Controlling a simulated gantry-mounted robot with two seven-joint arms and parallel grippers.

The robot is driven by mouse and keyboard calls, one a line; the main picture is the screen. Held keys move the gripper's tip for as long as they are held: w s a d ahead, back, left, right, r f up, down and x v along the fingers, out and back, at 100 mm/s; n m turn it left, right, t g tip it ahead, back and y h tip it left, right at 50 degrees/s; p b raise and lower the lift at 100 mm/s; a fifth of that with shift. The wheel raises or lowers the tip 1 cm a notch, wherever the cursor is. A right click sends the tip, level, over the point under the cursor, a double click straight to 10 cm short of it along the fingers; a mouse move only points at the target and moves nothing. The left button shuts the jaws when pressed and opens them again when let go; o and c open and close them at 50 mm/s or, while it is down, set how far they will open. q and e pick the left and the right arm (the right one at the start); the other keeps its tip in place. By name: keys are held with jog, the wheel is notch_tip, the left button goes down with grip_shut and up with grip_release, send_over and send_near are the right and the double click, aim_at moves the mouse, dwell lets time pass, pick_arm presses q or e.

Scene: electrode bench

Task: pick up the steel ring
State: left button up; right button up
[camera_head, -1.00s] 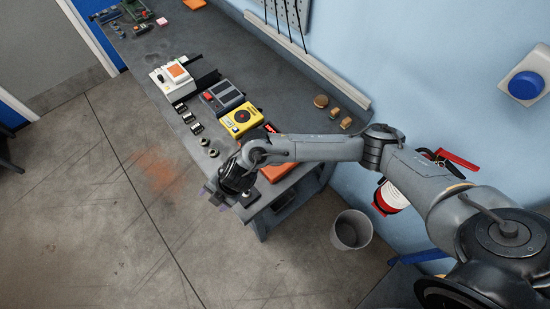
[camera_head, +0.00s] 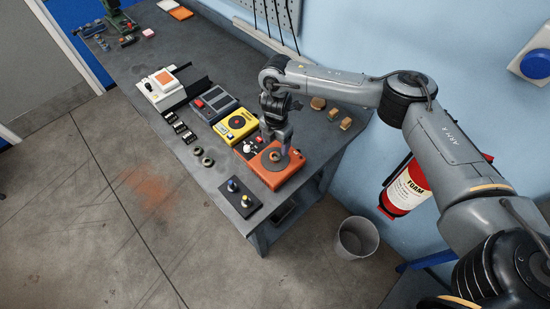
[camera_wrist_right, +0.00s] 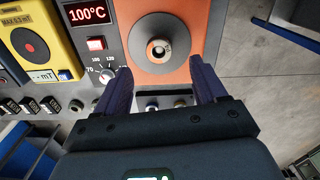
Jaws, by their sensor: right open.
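A small ring-like piece with a dark hole (camera_wrist_right: 158,50) sits at the middle of a round grey disc on the orange unit (camera_wrist_right: 183,68). I cannot tell whether it is loose steel or part of the unit. In the head view two small dark rings (camera_head: 207,161) lie on the bench left of the orange unit (camera_head: 268,179). My right gripper (camera_head: 281,149) points down above the orange unit. In the right wrist view its fingers (camera_wrist_right: 160,68) are apart, with nothing between them, one on each side of the ring-like piece. My left gripper is not seen.
Wooden pieces (camera_head: 333,113) lie near the wall. A bin (camera_head: 357,238) stands on the floor beside the bench.

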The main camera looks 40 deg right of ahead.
aim_at(275, 157)
jog(key=shift+a+f+p, duration=0.1)
jog(key=shift+f+p, duration=0.2)
jog(key=shift+f, duration=3.15)
jog(key=c, duration=1.2)
jog(key=shift+r, duration=0.1)
